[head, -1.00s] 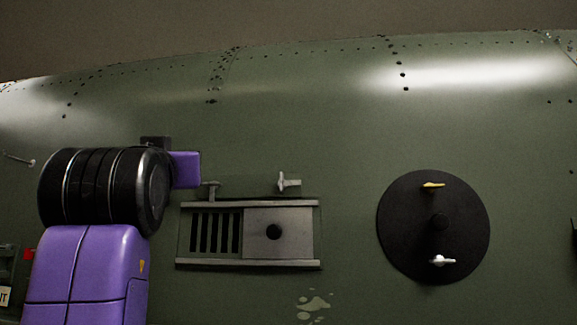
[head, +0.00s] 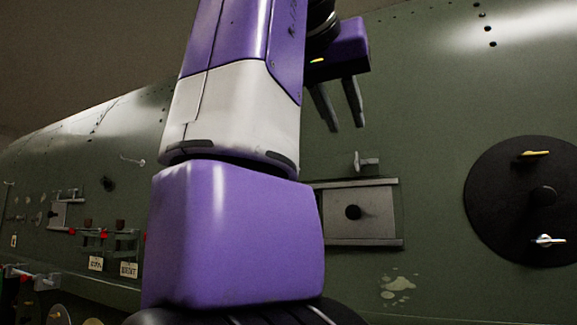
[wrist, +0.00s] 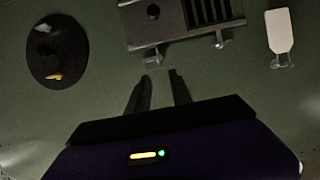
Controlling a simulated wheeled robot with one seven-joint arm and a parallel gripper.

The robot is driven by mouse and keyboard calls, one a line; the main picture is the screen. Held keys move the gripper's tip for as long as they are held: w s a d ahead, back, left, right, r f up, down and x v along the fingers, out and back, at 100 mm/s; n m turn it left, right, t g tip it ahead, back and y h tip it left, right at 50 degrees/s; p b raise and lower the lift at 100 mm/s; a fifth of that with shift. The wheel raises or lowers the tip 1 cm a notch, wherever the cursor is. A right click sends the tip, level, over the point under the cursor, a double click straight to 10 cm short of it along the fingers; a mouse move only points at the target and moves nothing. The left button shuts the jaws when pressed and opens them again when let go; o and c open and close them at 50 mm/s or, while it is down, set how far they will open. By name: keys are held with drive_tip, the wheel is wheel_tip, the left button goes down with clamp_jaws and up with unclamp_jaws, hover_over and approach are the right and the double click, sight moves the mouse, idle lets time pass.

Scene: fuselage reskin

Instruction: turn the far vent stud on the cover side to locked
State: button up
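The vent (head: 395,211) is a grey framed panel on the green fuselage, with a plain cover plate (head: 374,228) bearing a black knob. A small pale stud (head: 365,161) with a wing-like handle stands just above the cover side; the wrist view also shows it (wrist: 152,58). A second stud (wrist: 221,41) stands by the slotted side, hidden behind my arm in the head view. My gripper (head: 346,127) is open and empty. Its two fingers point toward the cover-side stud in the wrist view (wrist: 160,75), with a visible gap and no contact.
A black disc (head: 520,218) with yellow and white wing handles is to the right. A white tag (wrist: 279,30) hangs beside the slotted side in the wrist view. Brackets with labels (head: 118,240) are at the left. The skin between gripper and disc is clear.

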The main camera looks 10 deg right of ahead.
sight(357, 152)
drive_tip(key=p+x, duration=0.2)
drive_tip(key=x, duration=0.5)
drive_tip(key=shift+w+d, duration=0.15)
drive_tip(key=shift+w, duration=0.05)
drive_tip(key=shift+c, duration=0.5)
clamp_jaws()
